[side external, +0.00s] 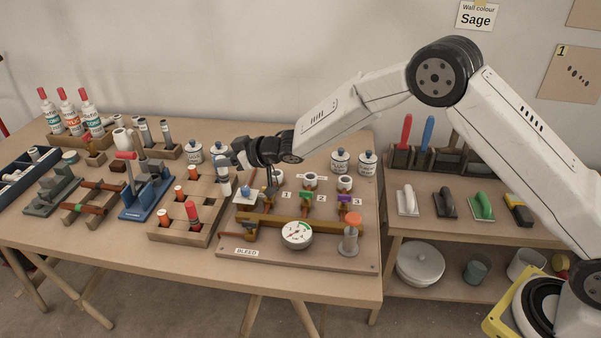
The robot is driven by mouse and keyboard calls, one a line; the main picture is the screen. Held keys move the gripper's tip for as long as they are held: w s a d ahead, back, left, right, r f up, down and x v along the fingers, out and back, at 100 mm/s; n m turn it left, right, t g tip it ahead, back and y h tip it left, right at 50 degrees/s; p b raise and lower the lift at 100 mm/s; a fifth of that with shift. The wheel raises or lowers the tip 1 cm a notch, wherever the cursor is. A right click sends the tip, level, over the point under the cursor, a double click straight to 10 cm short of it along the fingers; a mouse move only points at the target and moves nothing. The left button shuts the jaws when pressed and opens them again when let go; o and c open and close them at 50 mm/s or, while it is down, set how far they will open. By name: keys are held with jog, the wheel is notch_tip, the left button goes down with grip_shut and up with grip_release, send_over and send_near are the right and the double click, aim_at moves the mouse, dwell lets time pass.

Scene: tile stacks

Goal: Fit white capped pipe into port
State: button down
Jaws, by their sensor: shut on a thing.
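My gripper (229,161) reaches left from the wrist, over the gap between the wooden rack and the port board. It is shut on the white capped pipe (225,184), which hangs roughly upright below the fingers; its top is partly hidden by them. The port board (310,258) lies to the right, with white-rimmed ports (310,180) (345,183) at its back and number tags 1, 2 and 3. Blue, green and purple parts sit below the ports. The pipe is left of the ports; I cannot tell its exact height.
A wooden rack (182,234) with several orange-capped and red-capped pieces stands left of the board. A blue vise-like stand (145,200) is farther left. White jars (340,162) stand behind.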

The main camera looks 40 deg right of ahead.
jog(key=shift+s+d+r, duration=0.2)
jog(key=shift+s+r, duration=0.15)
jog(key=shift+s, duration=0.4)
jog(key=shift+s+d+r, duration=0.2)
jog(key=shift+s+r, duration=0.15)
jog(key=shift+s, duration=0.35)
jog(key=shift+s+d+r, duration=0.2)
jog(key=shift+s+r, duration=0.15)
jog(key=shift+s, duration=0.4)
jog(key=shift+d, duration=0.1)
jog(key=s+d+m+t+h, duration=0.1)
jog(key=s+d+m+h, duration=0.2)
jog(key=s+d, duration=0.3)
jog(key=s+d+f+m+t+h, duration=0.1)
jog(key=s+d+m+h, duration=0.2)
jog(key=s+d, duration=0.4)
jog(key=d+h, duration=0.1)
jog(key=d, duration=0.5)
jog(key=shift+s+d+f+m, duration=0.15)
jog(key=shift+s+f+m, duration=0.15)
jog(key=shift+m, duration=0.1)
